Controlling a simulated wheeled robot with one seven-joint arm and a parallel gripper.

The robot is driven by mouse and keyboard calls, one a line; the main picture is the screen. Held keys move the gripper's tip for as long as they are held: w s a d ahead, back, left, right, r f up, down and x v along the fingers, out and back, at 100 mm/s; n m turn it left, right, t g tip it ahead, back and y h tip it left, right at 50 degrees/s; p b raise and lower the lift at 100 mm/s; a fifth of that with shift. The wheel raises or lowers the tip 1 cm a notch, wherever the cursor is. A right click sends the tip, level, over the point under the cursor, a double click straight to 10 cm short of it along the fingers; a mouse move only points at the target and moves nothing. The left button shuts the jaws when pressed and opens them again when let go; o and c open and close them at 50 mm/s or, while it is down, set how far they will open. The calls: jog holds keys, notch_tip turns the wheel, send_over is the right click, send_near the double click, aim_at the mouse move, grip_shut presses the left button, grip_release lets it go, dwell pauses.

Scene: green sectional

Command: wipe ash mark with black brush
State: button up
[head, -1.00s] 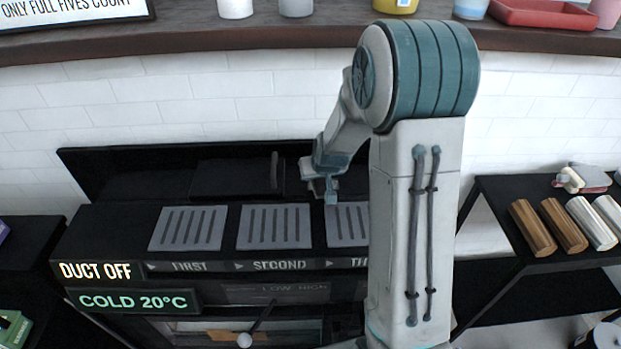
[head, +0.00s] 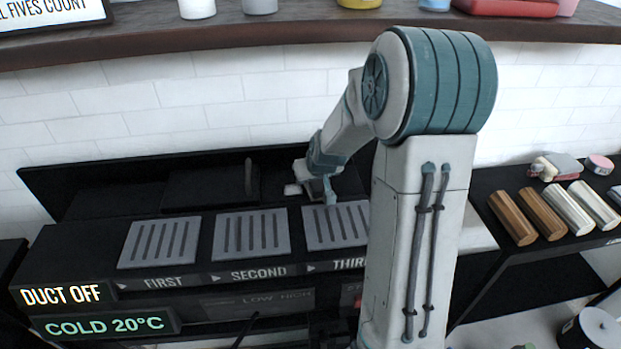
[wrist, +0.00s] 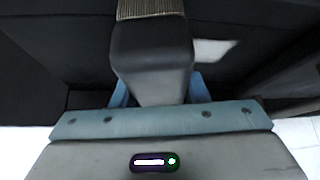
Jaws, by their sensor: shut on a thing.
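My gripper (head: 318,192) is over the back part of the black counter, behind the third grey slotted plate. In the wrist view my gripper (wrist: 157,92) is shut on the black brush (wrist: 152,55), between its two blue fingers. The brush's tan bristles (wrist: 150,9) point away from the gripper. A pale patch (wrist: 210,52) lies on the dark surface just right of the brush; it may be the ash mark. A pale patch (head: 292,189) also shows left of the gripper in the head view. Bristle contact cannot be told.
Grey slotted plates, first (head: 160,243), second (head: 251,234) and third (head: 335,224), line the counter. A black panel with an upright handle (head: 249,178) is at left. A wooden shelf (head: 250,38) runs above. Several cylinders (head: 541,214) lie on the right table.

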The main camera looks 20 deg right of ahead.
aim_at(298, 188)
jog(key=shift+w+a+f+b, duration=0.1)
jog(key=shift+w+a+b, duration=0.1)
jog(key=shift+a, duration=0.75)
jog(key=shift+w+a+f+b, duration=0.1)
jog(key=shift+w+a+b, duration=0.05)
jog(key=shift+a, duration=0.75)
jog(key=shift+w+a+r+p, duration=0.1)
jog(key=shift+w+a+p, duration=0.1)
jog(key=shift+a, duration=0.8)
jog(key=shift+w+a+p, duration=0.1)
jog(key=shift+w+a, duration=0.05)
jog(key=shift+a, duration=0.8)
jog(key=shift+r, duration=0.1)
jog(key=shift+w+d+r+p, duration=0.1)
jog(key=shift+r+p, duration=1.65)
jog(key=shift+r, duration=1.25)
notch_tip(298, 188, up, 3)
jog(key=shift+p, duration=0.8)
jog(key=shift+d, duration=0.1)
